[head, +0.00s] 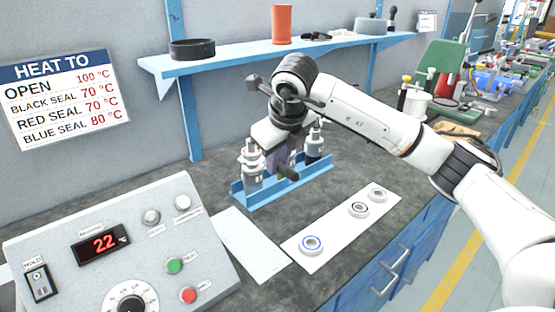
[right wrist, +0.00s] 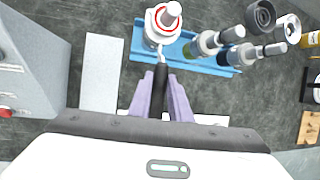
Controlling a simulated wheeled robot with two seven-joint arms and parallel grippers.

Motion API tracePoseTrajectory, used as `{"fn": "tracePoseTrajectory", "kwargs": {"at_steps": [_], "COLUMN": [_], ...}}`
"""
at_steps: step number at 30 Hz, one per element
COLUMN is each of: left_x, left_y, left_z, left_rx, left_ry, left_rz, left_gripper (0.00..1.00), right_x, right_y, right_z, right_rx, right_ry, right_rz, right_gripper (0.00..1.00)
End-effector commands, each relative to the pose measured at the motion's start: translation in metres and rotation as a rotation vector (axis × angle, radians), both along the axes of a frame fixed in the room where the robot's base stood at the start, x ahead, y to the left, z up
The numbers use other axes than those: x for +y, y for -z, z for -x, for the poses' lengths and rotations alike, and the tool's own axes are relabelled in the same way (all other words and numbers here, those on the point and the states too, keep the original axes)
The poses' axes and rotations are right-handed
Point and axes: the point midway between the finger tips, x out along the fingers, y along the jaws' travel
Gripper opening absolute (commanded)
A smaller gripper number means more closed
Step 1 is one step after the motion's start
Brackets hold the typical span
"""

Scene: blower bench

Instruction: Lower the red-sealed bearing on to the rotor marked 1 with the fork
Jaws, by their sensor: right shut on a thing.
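My right gripper (right wrist: 165,95) has its purple fingers shut on the dark handle of the fork (right wrist: 161,75). The fork's head reaches the red-sealed bearing (right wrist: 159,27) in the right wrist view. The bearing is around the shaft of the left rotor (head: 253,178); I cannot tell whether it is seated. This rotor stands upright in a blue rack (head: 290,187). Another rotor (head: 314,148) stands at the rack's right end. In the head view my right gripper (head: 283,160) is just right of the left rotor. I cannot read a number on either rotor. My left gripper is not in view.
A heater panel (head: 110,245) reading 22 stands at the left, beside a bare white sheet (head: 249,245). A blue shelf (head: 250,58) hangs behind.

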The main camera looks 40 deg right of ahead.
Motion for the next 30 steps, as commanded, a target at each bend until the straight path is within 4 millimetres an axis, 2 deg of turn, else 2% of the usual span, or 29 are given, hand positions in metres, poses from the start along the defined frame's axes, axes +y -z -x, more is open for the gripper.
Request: {"fn": "tracePoseTrajectory", "kwargs": {"at_steps": [17,30], "left_x": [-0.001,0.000], "left_y": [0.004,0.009], "left_z": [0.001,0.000], "left_rx": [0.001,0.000], "left_ry": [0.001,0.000], "left_rz": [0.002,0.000], "left_gripper": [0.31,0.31], "right_x": [0.000,-0.001], "right_y": [0.003,0.003], "right_z": [0.000,0.017], "right_rx": [-0.002,-0.002], "right_ry": [0.000,0.000], "right_rz": [-0.001,-0.001], "right_gripper": [0.00,0.00]}}
